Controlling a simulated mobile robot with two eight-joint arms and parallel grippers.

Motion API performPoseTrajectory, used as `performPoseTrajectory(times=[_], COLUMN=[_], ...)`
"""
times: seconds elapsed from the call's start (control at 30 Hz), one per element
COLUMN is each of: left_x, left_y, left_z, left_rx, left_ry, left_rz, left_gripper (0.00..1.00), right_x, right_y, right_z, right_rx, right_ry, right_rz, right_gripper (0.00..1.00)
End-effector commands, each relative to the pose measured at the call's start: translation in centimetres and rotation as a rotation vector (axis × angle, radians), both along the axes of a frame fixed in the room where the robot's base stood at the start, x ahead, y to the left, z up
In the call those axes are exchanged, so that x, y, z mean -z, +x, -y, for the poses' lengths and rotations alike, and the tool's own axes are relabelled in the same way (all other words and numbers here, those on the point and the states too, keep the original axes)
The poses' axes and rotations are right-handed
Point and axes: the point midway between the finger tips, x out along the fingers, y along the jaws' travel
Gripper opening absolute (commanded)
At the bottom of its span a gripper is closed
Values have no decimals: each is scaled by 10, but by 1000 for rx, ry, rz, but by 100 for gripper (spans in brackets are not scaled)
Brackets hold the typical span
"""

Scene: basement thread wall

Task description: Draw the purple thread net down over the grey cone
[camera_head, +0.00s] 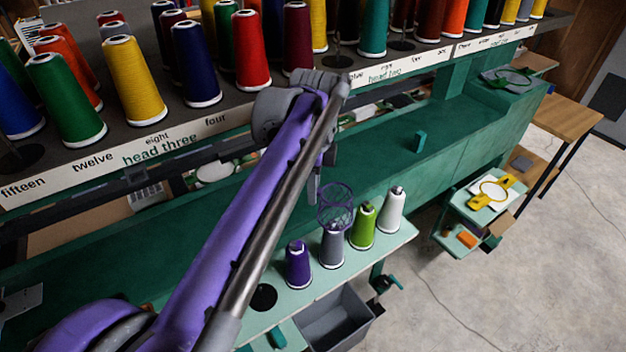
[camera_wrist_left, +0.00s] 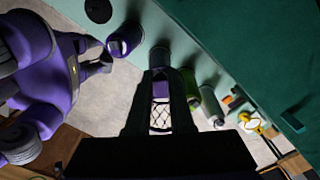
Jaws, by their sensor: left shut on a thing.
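The purple thread net (camera_head: 336,207) is an open mesh sleeve with a ringed rim. In the head view it shows at the top of the grey cone (camera_head: 332,247), overlapping it; I cannot tell how far it surrounds it. The grey cone stands upright in the cone row. My left gripper (camera_head: 316,190) is shut on the net just above the cone. In the left wrist view the net (camera_wrist_left: 160,114) hangs between the dark fingers, and the grey cone (camera_wrist_left: 160,57) is partly hidden beyond them. My right gripper (camera_wrist_left: 99,60) shows at the left there; its opening is unclear.
A purple cone (camera_head: 298,266) stands left of the grey one, a green cone (camera_head: 363,228) and a white cone (camera_head: 391,212) to its right. They share a narrow pale shelf (camera_head: 310,297). A grey bin (camera_head: 338,322) is below. Labelled thread racks (camera_head: 190,140) run behind.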

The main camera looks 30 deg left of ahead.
Motion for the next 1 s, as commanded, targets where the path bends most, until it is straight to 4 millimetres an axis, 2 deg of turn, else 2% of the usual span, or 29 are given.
performPoseTrajectory(times=[1.0], left_x=[99], left_y=[-1], left_z=[0], left_rx=[0], left_ry=[0], left_rz=[-3], left_gripper=[0], right_x=[70], right_y=[-36], right_z=[0], right_rx=[0], right_ry=[0], right_rz=[-69], right_gripper=[50])
